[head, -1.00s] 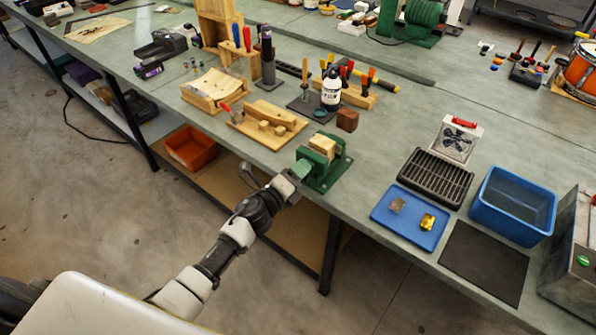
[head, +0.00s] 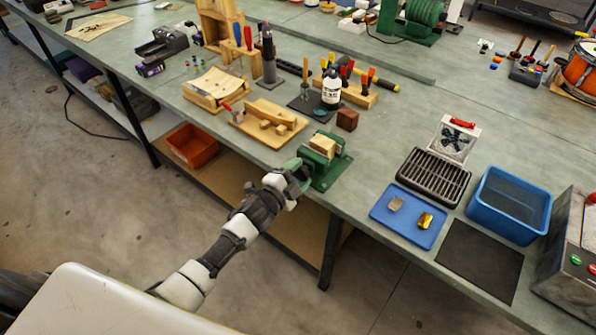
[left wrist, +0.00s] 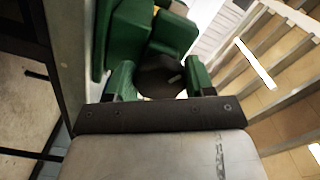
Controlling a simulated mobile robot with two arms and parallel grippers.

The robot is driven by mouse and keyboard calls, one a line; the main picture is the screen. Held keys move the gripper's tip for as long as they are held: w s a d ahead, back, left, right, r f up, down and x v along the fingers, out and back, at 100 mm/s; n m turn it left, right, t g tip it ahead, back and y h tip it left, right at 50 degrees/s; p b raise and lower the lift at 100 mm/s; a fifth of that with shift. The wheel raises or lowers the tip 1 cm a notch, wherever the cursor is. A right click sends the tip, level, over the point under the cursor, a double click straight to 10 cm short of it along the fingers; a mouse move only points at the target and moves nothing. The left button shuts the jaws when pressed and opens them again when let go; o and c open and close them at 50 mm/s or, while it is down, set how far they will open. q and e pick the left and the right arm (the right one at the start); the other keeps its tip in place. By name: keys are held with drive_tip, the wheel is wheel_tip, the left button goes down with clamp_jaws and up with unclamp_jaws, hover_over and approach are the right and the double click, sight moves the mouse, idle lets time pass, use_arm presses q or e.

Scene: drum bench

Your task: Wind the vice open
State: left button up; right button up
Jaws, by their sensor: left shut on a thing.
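The green vice (head: 328,172) stands at the bench's front edge in the head view, with a pale wooden block (head: 323,146) at its top. My left gripper (head: 298,172) is at the vice's front, over the bench edge. In the left wrist view, the gripper's two green fingers (left wrist: 160,78) are on either side of a dark round part (left wrist: 160,72), which looks like the vice's handle hub, and are shut on it. The vice's green body (left wrist: 130,35) is just beyond. The jaw gap is hard to make out. My right gripper is not in view.
A wooden jig (head: 267,124) lies left of the vice and a brown block (head: 347,119) behind it. A blue tray (head: 378,207), dark rack (head: 434,177) and blue bin (head: 510,205) are to the right. The floor before the bench is clear.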

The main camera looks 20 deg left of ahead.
use_arm(q)
drive_tip(key=shift+w+r+n, duration=0.1)
drive_tip(key=shift+r+n, duration=0.05)
drive_tip(key=shift+n, duration=0.65)
drive_tip(key=o, duration=0.7)
drive_tip(key=shift+o, duration=1.1)
drive_tip(key=shift+w, duration=0.1)
drive_tip(key=shift+f, duration=0.2)
drive_tip(key=b+v, duration=0.1)
drive_tip(key=v, duration=0.9)
drive_tip(key=shift+s, duration=0.4)
drive_tip(key=shift+a, duration=0.1)
